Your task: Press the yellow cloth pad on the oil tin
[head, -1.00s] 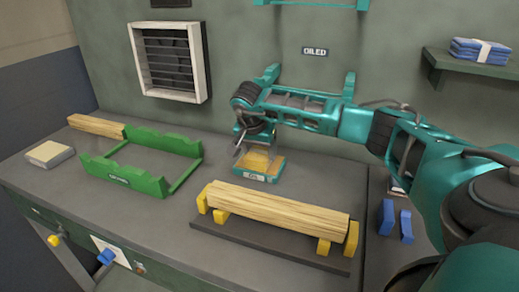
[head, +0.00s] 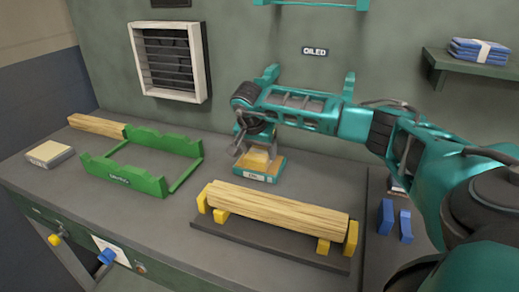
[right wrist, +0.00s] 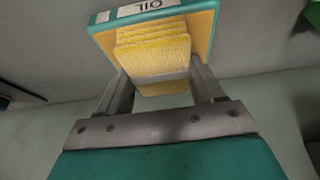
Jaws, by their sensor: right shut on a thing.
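The oil tin (head: 262,178) is a low teal tray with an orange inside and a white label. It sits on the bench behind the wooden piece. My right gripper (head: 250,145) is above the tin, pointing down, shut on the yellow cloth pad (head: 257,158). In the right wrist view the pad (right wrist: 153,55) is between the fingers, and the tin's label reads OIL (right wrist: 140,8). The pad is over the tin's inside and looks to be at its surface; I cannot tell firm contact. My left gripper is out of view.
A pale wooden piece (head: 280,213) lies on yellow supports in front of the tin. A green rack (head: 125,178), another wooden piece (head: 97,125) and a grey tin with a pale top (head: 50,154) are left. Blue supports (head: 387,217) stand right. A shelf (head: 475,65) holds blue cloths.

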